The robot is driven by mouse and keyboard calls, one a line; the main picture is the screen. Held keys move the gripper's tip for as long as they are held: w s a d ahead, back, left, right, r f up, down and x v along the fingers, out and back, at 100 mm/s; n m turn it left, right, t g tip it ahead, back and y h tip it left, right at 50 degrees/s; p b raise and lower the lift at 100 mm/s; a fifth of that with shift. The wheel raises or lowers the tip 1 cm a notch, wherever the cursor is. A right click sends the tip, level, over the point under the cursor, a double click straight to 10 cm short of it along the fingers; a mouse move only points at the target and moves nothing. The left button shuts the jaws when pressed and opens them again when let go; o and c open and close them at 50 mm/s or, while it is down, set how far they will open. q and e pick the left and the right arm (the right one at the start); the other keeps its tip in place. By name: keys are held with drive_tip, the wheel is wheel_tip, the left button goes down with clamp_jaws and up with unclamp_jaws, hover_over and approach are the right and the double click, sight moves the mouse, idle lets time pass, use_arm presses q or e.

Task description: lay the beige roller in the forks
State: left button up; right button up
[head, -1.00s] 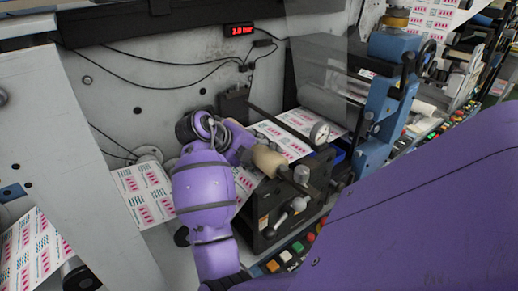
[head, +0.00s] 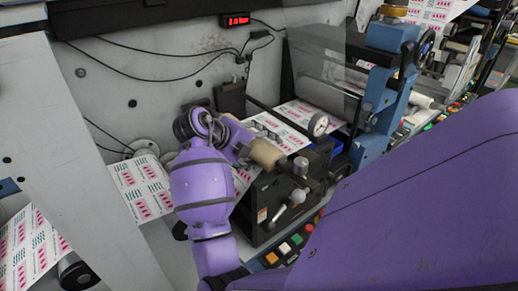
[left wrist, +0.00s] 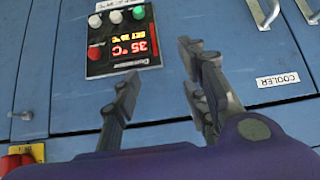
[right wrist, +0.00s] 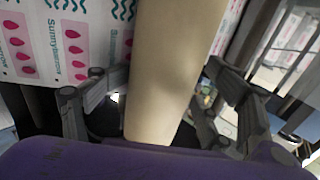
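The beige roller (head: 265,153) shows in the head view above the printed web, by the front of a black machine block (head: 290,190). In the right wrist view the roller (right wrist: 172,60) runs upright through the middle of the picture. My right gripper (head: 246,148) is around it, and its fingers (right wrist: 158,105) press in from both sides. The roller's ends and any forks are hidden or too unclear to tell, so I cannot tell what it rests on. My left gripper (left wrist: 165,90) is open and empty in front of a blue cabinet; it does not show in the head view.
The printed web (head: 140,187) passes below my right arm. A blue frame (head: 380,100) with a clear guard is at the right. Coloured buttons (head: 284,249) line the front edge.

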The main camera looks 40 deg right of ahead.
drive_tip(key=shift+s, duration=0.1)
drive_tip(key=v, duration=0.7)
drive_tip(key=shift+a+r, duration=0.15)
drive_tip(key=shift+r, duration=0.1)
idle(0.4)
